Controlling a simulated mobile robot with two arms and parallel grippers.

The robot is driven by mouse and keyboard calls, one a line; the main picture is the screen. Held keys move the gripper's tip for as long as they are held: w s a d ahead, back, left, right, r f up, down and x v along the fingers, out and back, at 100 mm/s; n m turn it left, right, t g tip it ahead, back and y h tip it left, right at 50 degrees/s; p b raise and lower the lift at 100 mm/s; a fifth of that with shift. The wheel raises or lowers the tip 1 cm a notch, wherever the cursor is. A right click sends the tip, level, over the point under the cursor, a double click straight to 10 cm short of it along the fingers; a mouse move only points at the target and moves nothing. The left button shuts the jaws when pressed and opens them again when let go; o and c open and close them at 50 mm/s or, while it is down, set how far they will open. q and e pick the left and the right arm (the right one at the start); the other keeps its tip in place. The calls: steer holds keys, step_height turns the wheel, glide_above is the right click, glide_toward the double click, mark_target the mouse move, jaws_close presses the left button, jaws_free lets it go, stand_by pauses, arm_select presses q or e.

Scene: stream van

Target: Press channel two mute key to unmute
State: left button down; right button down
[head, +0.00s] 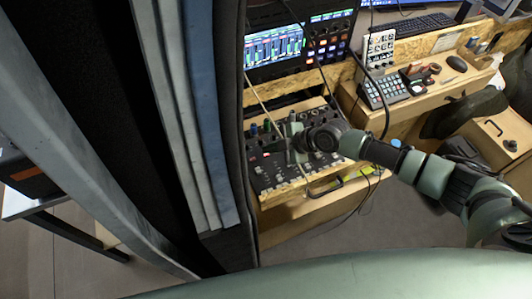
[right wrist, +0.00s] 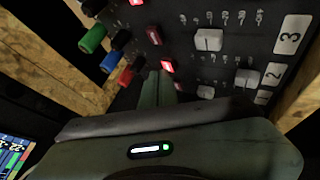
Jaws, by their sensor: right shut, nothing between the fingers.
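The mixer (head: 268,176) is a dark panel with faders and knobs in a wooden desk, below my right gripper (head: 291,157) in the head view. In the right wrist view, labels 3 and 2 (right wrist: 277,75) mark channel rows, with white fader caps. A red-lit key (right wrist: 167,66), in line with label 2, appears to be the channel two mute key. My right gripper (right wrist: 162,83) is shut and empty, its tips close beside that key. I cannot tell whether they touch it. My left gripper is not in view.
Lit keys of neighbouring channels (right wrist: 154,35) and coloured knobs (right wrist: 93,38) lie close to the fingers. A screen (head: 274,47) stands behind the mixer. A keypad (head: 385,91) is on the desk at right. A dark curtain (head: 232,100) hangs close on the left.

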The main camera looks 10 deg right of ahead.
mark_target(270, 157)
steer(key=shift+f+b, duration=0.3)
steer(key=shift+b, duration=0.05)
steer(key=shift+r, duration=0.15)
stand_by(0.3)
steer(key=shift+r+p, duration=0.4)
steer(key=shift+r, duration=0.2)
step_height(270, 157, up, 6)
steer(key=p, duration=0.4)
steer(key=shift+d, duration=0.1)
stand_by(0.6)
